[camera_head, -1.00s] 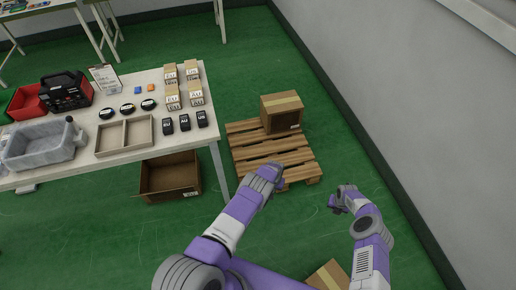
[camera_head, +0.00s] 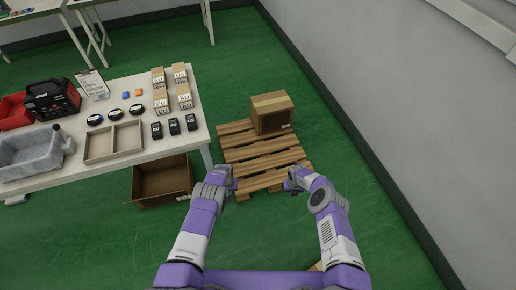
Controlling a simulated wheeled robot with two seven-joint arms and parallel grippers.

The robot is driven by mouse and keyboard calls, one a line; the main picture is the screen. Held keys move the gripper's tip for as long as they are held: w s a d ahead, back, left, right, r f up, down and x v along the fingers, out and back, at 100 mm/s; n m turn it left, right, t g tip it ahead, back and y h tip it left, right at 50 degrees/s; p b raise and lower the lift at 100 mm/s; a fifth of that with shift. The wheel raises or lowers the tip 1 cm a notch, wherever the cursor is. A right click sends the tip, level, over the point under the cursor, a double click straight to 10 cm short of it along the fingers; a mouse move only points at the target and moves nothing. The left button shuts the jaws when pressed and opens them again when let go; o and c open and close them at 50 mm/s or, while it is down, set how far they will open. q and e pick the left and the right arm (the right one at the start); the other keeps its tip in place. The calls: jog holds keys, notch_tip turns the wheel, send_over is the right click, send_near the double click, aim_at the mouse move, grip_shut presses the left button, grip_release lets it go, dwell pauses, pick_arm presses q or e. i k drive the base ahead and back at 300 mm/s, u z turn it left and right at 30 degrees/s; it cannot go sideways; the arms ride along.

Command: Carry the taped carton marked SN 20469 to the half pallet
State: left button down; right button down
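A taped brown carton (camera_head: 271,116) sits at the far right part of the wooden half pallet (camera_head: 262,160). A small pale label shows low on its side, too small to read, so I cannot tell if it is SN 20469. Only a sliver of another carton (camera_head: 317,267) shows at the bottom, behind my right arm. My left gripper (camera_head: 233,180) is at the pallet's near left corner with nothing seen in it. My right gripper (camera_head: 289,184) is near the pallet's front edge, apart from the carton. The fingers of both are too small to judge.
A white table (camera_head: 95,172) at left bears small boxes, black packs, a divided tray (camera_head: 113,142), a grey bin (camera_head: 30,155) and a red bin. An open empty carton (camera_head: 162,180) stands on the floor below it. A wall runs along the right. Green floor lies clear right of the pallet.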

aim_at(282, 164)
jog(key=i, duration=1.65)
